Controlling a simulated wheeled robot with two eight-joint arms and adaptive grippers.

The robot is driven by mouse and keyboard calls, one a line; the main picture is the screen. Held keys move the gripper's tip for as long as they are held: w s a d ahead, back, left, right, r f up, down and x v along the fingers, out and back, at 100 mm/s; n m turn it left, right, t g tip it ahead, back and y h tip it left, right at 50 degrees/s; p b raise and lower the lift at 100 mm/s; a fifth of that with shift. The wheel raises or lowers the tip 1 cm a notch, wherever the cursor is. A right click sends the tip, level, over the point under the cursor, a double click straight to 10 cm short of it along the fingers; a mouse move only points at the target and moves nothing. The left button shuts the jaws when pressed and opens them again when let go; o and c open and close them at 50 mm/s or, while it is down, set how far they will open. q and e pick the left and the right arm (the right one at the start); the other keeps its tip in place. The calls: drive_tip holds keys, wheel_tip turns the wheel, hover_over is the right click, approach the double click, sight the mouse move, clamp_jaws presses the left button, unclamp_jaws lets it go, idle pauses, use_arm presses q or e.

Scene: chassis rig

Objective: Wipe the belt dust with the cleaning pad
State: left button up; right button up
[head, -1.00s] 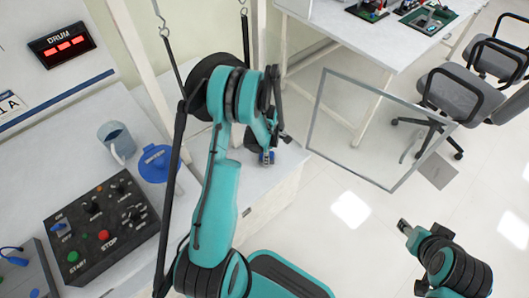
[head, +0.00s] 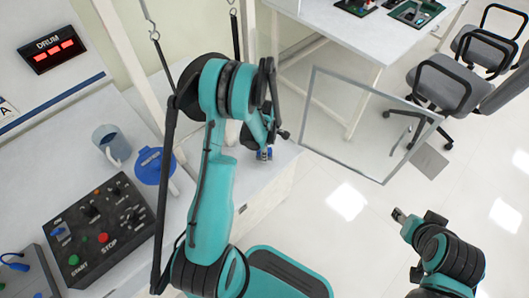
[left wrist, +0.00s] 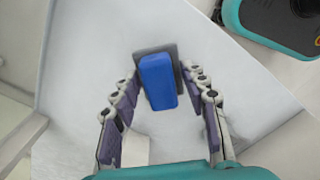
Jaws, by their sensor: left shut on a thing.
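The cleaning pad is a blue block (left wrist: 158,82) on a dark flat base, in the left wrist view. It sits between the fingertips of my left gripper (left wrist: 160,80), which is shut on it. In the head view my left gripper (head: 264,140) points down over the white bench, with a bit of the blue pad (head: 265,154) showing under it. Whether the pad touches the bench is hard to tell. My right gripper (head: 399,216) is over the floor at the right, its jaws too small to read. I cannot make out any dust.
A control box (head: 95,225) with buttons, a grey-blue mug (head: 112,143) and a blue-lidded container (head: 153,165) stand on the left bench. A framed clear panel (head: 365,125) stands to the right. A pale square patch (left wrist: 135,151) lies on the surface near the left gripper.

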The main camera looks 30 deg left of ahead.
use_arm(q)
drive_tip(key=shift+r+p, duration=0.55)
drive_tip(key=shift+r, duration=0.75)
drive_tip(key=shift+r+p, duration=0.75)
drive_tip(key=shift+r, duration=0.65)
drive_tip(key=shift+r, duration=0.1)
